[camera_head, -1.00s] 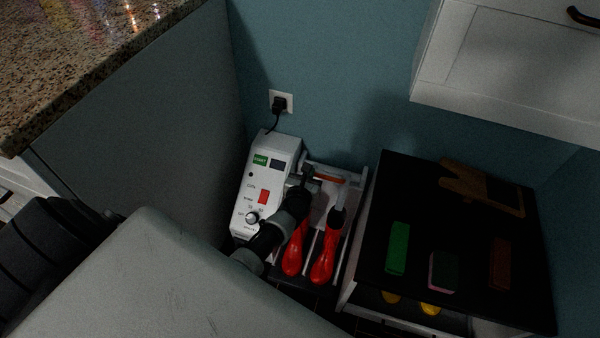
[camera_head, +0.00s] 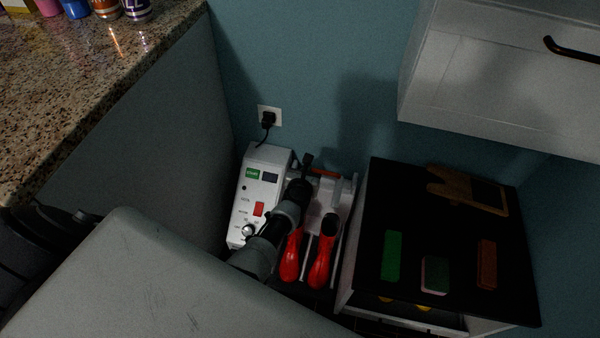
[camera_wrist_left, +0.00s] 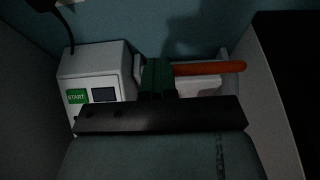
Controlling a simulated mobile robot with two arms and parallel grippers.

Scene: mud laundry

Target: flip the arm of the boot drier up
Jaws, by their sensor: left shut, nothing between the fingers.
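The boot drier has a white control box (camera_head: 255,200) with a green START label, a dark display, a red switch and a knob. Beside it are two arms with red lower ends (camera_head: 290,258) (camera_head: 320,265), pointing down. An orange-red bar (camera_head: 326,173) lies at the back of the drier; it also shows in the left wrist view (camera_wrist_left: 210,68). My left gripper (camera_head: 307,160) is shut and empty, right of the control box near the bar's left end. Its fingers (camera_wrist_left: 157,72) hide part of the drier. I cannot tell whether they touch the bar. My right gripper is not in view.
A black-topped cabinet (camera_head: 400,220) with brushes and sponges stands close on the right. A granite counter (camera_head: 90,80) and its grey side panel bound the left. A white wall cabinet (camera_head: 490,80) hangs above right. A plug sits in the wall socket (camera_head: 269,116).

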